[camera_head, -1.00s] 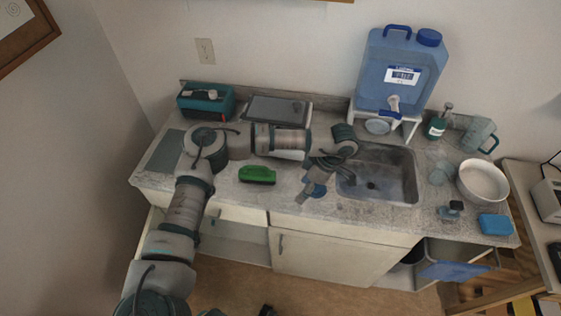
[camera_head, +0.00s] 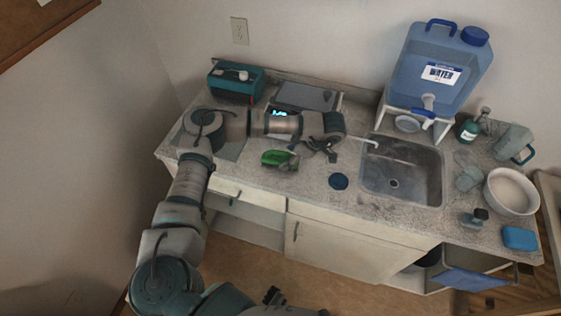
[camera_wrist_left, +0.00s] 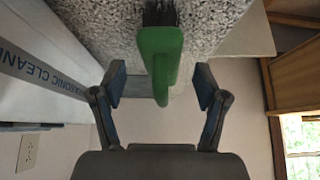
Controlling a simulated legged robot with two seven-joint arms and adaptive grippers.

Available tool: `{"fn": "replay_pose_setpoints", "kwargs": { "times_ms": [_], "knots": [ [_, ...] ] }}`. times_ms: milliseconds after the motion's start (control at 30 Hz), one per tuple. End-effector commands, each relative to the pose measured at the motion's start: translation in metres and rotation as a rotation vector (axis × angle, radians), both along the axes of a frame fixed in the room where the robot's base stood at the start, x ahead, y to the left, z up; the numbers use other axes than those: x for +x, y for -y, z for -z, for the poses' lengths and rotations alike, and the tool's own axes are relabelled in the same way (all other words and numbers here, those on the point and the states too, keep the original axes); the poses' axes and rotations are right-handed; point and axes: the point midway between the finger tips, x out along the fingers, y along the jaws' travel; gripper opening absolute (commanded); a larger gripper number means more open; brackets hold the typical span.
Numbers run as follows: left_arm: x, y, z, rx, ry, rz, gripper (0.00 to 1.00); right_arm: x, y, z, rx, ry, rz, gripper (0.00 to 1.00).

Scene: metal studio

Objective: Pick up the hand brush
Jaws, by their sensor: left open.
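The hand brush (camera_head: 276,158) is green and lies on the speckled counter, left of the sink and near the front edge. The left wrist view shows its green handle (camera_wrist_left: 161,55) pointing toward my gripper, with dark bristles at the top. My left gripper (camera_head: 306,152) is at the brush's right end in the head view. Its open fingers (camera_wrist_left: 160,86) stand on either side of the handle's near end, with gaps on both sides. A dark piece at the bottom of the head view may be my right gripper (camera_head: 273,296); its jaws are unclear.
Behind stand a teal box (camera_head: 236,82), a grey-lidded device (camera_head: 305,97) and a blue water container (camera_head: 437,65). A white bowl (camera_head: 511,191) is far right.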

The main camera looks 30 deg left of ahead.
Motion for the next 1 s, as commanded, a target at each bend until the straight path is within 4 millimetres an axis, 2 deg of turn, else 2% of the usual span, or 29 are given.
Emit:
{"fn": "replay_pose_setpoints", "kwargs": {
  "times_ms": [333, 567, 667, 867, 1000],
  "knots": [
    [-0.009, -0.026, 0.037, 0.001, -0.002, -0.001, 0.73, -0.006, 0.002, 0.006, -0.002, -0.008, -0.002, 0.0],
    [-0.009, -0.028, 0.041, 0.0, 0.0, 0.0, 0.73, -0.006, 0.002, 0.006, -0.001, -0.006, -0.002, 0.0],
    [-0.009, -0.028, 0.041, 0.0, 0.0, 0.0, 0.53, -0.006, 0.001, 0.006, -0.001, -0.006, -0.002, 0.0],
    [-0.009, -0.028, 0.041, 0.0, -0.001, -0.001, 0.03, -0.006, 0.001, 0.006, -0.001, -0.005, -0.002, 0.0],
    [-0.009, -0.028, 0.041, 0.0, -0.001, -0.001, 0.01, -0.005, 0.001, 0.006, -0.001, -0.005, -0.002, 0.0]
  ]
}}
